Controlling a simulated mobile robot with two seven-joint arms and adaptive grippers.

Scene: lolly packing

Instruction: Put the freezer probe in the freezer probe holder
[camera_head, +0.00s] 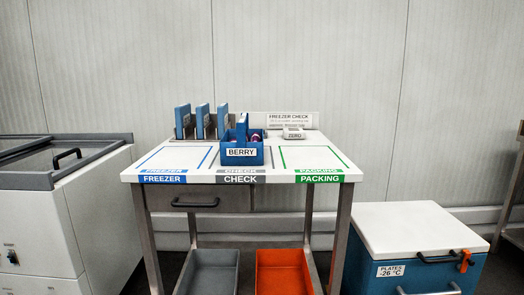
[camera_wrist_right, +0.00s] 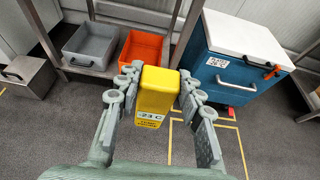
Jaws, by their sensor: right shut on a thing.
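My right gripper (camera_wrist_right: 159,88) is shut on a yellow block-shaped device (camera_wrist_right: 158,92) in the right wrist view. Its label reads "-23 C", and it looks like the freezer probe. It is held between the two fingers, well above the grey floor. Neither gripper shows in the head view. I cannot make out a freezer probe holder for certain in either view.
The white table (camera_head: 208,176) has FREEZER, CHECK and PACKING zones. A blue BERRY box (camera_head: 241,154) stands in CHECK; PACKING is clear. Blue upright pieces (camera_head: 202,122) and a ZERO block (camera_head: 294,134) stand behind. A chest freezer (camera_head: 70,215) is left, a PLATES cooler (camera_head: 418,255) right.

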